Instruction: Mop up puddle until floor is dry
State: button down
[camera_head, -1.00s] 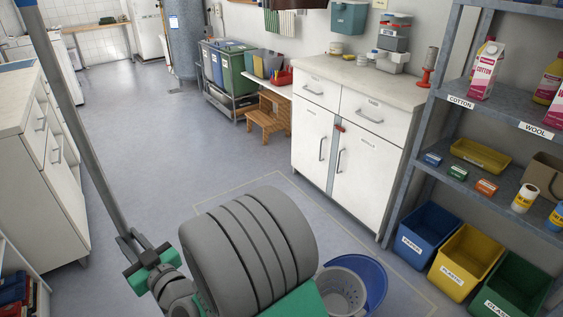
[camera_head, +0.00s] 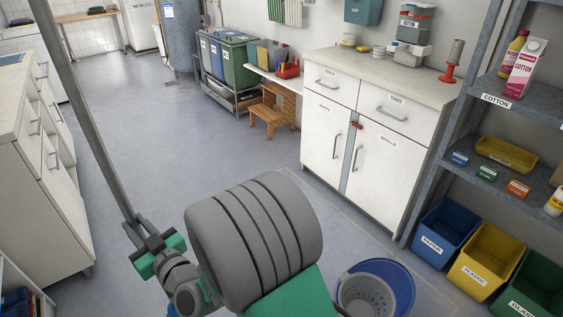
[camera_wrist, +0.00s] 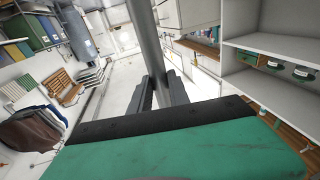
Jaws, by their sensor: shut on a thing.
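My gripper (camera_head: 157,252) is shut on a long grey mop handle (camera_head: 92,130), which runs up and leaves the head view at the upper left. In the wrist view the handle (camera_wrist: 144,38) stands between my two dark fingers (camera_wrist: 162,95). The mop's lower end is out of view. A blue bucket (camera_head: 403,283) with a grey perforated wringer (camera_head: 366,294) stands on the floor at the lower right, partly hidden behind my arm. No puddle shows on the visible floor; my arm hides part of it.
A white cabinet (camera_head: 383,172) stands behind the bucket. Blue, yellow (camera_head: 483,262) and green bins stand under the shelf rack at right. A wooden step stool (camera_head: 273,112) stands further back. White drawers (camera_head: 52,190) line the left. The grey floor (camera_head: 160,130) between is clear.

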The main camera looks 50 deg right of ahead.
jog(key=w+d+f+m+h+b, duration=0.1)
jog(key=w+d+f+h+b, duration=0.1)
jog(key=d, duration=0.7)
jog(key=w+d+f+m+g+h+b, duration=0.1)
jog(key=w+d+m+h, duration=0.15)
jog(key=d, duration=0.55)
jog(key=w+d+f+m+h+b, duration=0.1)
jog(key=w+d+f+h+b, duration=0.1)
jog(key=d, duration=0.7)
jog(key=s+d+f+m+g+h+b, duration=0.15)
jog(key=s+d, duration=0.25)
jog(key=d, duration=0.6)
jog(key=s+d+f+m+g+h+b, duration=0.1)
jog(key=s+d+f+h, duration=0.2)
jog(key=d, duration=0.6)
jog(key=s+d+f+m+g+h+b, duration=0.1)
jog(key=s+d+f+h, duration=0.2)
jog(key=d, duration=0.7)
jog(key=shift+y, duration=0.6)
jog(key=f+b, duration=0.2)
jog(key=f, duration=0.1)
jog(key=f+b, duration=0.1)
jog(key=shift+s+a+f, duration=0.15)
jog(key=shift+s, duration=0.25)
